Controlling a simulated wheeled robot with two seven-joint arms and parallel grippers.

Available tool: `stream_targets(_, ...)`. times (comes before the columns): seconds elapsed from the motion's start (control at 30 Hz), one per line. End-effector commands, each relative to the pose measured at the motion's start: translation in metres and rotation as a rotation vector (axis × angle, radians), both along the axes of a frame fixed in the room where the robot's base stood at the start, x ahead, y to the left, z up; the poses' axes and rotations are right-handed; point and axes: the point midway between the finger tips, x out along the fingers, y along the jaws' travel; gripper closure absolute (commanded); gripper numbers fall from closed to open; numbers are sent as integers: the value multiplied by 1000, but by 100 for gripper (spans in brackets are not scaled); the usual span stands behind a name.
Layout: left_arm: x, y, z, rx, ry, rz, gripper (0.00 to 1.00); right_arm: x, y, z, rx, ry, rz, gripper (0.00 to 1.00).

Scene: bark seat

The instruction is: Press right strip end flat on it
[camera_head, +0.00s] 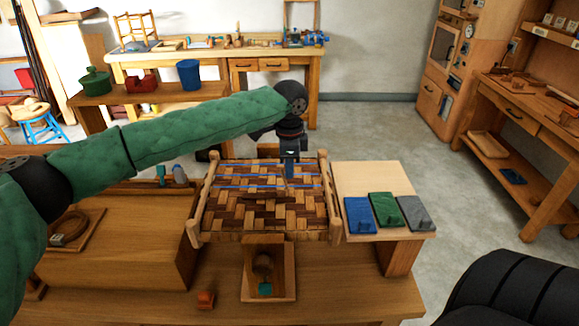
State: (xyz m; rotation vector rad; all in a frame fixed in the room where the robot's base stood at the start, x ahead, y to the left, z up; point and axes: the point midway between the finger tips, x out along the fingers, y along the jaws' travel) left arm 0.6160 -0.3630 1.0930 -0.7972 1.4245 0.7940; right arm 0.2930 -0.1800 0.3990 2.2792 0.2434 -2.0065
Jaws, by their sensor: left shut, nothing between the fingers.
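The woven bark seat (262,208) sits in a light wooden frame on the workbench, with brown and tan strips crossing. Blue lines (240,187) run across its far part; I cannot tell whether they are strips or cords. My left gripper (289,176) comes down from the far side with its fingers shut and empty. Its tips are at the seat's far right part, over or touching the weave; the contact is too small to tell. The right strip end cannot be made out. My right gripper is not in view; a black arm part of mine is at the lower right.
Right of the seat, a pale board (372,178) carries a blue block (360,215), a green block (385,209) and a grey block (415,213). An open wooden box (268,278) stands in front. A small orange piece (205,300) lies at the front left.

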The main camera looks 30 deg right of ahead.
Motion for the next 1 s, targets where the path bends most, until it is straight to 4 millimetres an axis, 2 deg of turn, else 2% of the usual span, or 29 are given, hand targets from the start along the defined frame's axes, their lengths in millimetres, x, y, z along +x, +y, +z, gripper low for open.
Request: stream_targets(1.0, 8, 14, -2, -135, 85, 3, 100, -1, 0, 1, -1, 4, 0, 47)
